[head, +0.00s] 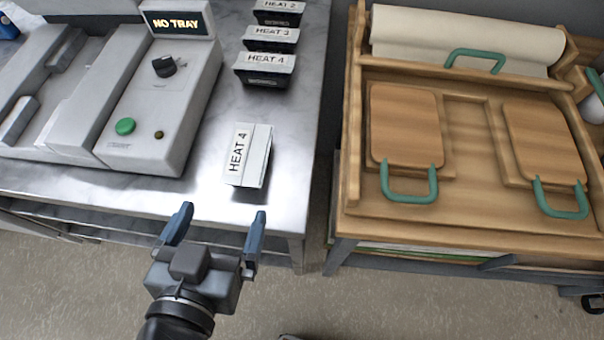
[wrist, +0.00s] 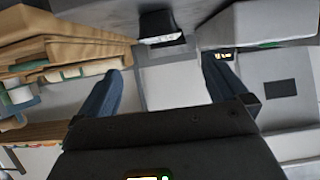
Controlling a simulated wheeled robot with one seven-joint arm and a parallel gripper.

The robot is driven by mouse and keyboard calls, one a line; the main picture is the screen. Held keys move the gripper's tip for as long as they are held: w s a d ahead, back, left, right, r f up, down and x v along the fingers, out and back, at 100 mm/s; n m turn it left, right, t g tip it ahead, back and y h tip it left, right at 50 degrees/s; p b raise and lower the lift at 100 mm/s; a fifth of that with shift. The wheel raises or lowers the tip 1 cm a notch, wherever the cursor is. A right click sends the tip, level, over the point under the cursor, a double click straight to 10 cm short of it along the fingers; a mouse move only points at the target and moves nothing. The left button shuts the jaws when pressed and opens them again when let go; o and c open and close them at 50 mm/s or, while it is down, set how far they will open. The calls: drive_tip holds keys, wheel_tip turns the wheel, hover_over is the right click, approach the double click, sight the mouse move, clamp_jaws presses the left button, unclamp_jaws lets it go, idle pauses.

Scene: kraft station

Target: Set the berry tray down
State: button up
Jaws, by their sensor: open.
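I see nothing that I can make out as a berry tray in either view. My gripper (head: 222,215) is open, with its two blue fingers spread apart and nothing visible between them. It is at the front edge of the metal table (head: 205,185). A white block labelled HEAT 4 (head: 248,155) lies on the table just beyond the fingertips, apart from them. In the wrist view my gripper (wrist: 162,67) also shows its fingers wide apart.
A grey machine (head: 150,110) with a green button stands on the table at left; its display (head: 178,24) reads NO TRAY. Black-fronted HEAT labels (head: 265,68) stand at the back. A wooden station (head: 470,190) with teal-handled boards is at right, across a gap.

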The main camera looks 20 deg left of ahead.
drive_tip(key=w+d+r+m+t+h, duration=0.2)
drive_tip(key=d, duration=0.7)
drive_tip(key=w+d+r+m+t+h, duration=0.1)
drive_tip(key=d+r+m+t, duration=0.15)
drive_tip(key=d, duration=0.55)
drive_tip(key=w+d+r+m+t+h, duration=0.1)
drive_tip(key=w+d+m+t+h, duration=0.15)
drive_tip(key=d, duration=0.65)
drive_tip(key=s+d+r+n+t+y, duration=0.1)
drive_tip(key=s+d+r+n+y, duration=0.2)
drive_tip(key=s+d, duration=0.35)
drive_tip(key=s+d+f+g, duration=0.2)
drive_tip(key=s+g, duration=0.1)
drive_tip(key=s, duration=0.2)
drive_tip(key=s+d+f+n+g, duration=0.1)
drive_tip(key=s+d+f+g, duration=0.2)
drive_tip(key=s, duration=0.2)
drive_tip(key=shift+s, duration=0.35)
drive_tip(key=shift+f+h, duration=0.1)
drive_tip(key=shift+h, duration=0.15)
drive_tip(key=shift+f+b, duration=0.45)
